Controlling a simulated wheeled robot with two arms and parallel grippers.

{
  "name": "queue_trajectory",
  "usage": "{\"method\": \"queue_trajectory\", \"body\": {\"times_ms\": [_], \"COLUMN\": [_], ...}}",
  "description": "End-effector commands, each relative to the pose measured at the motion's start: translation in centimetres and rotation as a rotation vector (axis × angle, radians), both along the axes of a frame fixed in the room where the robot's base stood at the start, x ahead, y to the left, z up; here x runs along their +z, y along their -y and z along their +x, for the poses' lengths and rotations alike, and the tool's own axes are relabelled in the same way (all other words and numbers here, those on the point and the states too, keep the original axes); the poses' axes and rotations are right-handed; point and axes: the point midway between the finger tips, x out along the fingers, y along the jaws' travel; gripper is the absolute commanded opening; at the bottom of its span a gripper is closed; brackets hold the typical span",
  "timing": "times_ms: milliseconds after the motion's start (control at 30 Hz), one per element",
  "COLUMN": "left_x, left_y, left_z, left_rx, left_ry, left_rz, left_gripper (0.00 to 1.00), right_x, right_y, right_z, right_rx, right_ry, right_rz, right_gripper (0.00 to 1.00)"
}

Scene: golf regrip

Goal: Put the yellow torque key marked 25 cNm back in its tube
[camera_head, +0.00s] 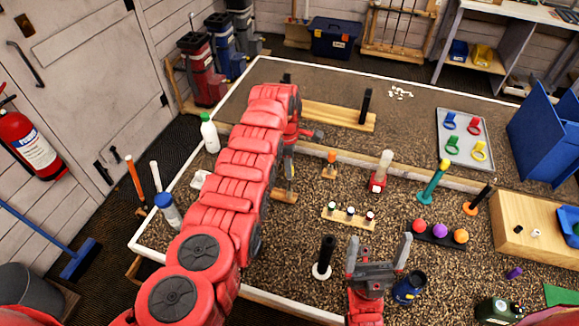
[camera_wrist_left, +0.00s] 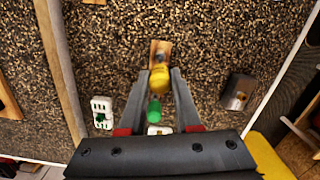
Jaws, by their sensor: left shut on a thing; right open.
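My left gripper (camera_wrist_left: 160,84) is shut on the yellow torque key (camera_wrist_left: 159,78), which shows between the fingertips in the left wrist view. A green piece (camera_wrist_left: 154,110) lies in line with the key, nearer the palm; I cannot tell whether it belongs to the key. A small wooden base (camera_wrist_left: 160,50) is just beyond the key; it also shows in the head view (camera_head: 284,197). I cannot tell whether the key is in a tube there, nor read its marking. In the head view my left arm hides much of this spot. My right gripper (camera_head: 378,258) is open and empty at the front.
A black post on a white base (camera_head: 323,258), a wooden rack with several small bottles (camera_head: 348,217), a red-based stand (camera_head: 380,172) and a teal stand (camera_head: 434,182) stand to the right. A dark box (camera_wrist_left: 238,91) stands right of the fingers in the wrist view.

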Motion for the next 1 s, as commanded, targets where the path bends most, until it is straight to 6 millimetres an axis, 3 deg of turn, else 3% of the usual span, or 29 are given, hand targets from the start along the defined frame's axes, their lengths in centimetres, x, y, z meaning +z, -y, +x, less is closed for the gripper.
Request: {"method": "queue_trajectory", "body": {"times_ms": [1000], "left_x": [-2.1], "left_y": [0.0], "left_z": [0.0], "left_rx": [0.000], "left_ry": [0.000], "left_rz": [0.000], "left_gripper": [0.00], "right_x": [-1.7], "right_y": [0.0], "right_z": [0.0], "right_rx": [0.000], "right_ry": [0.000], "right_rz": [0.000], "right_gripper": [0.99]}}
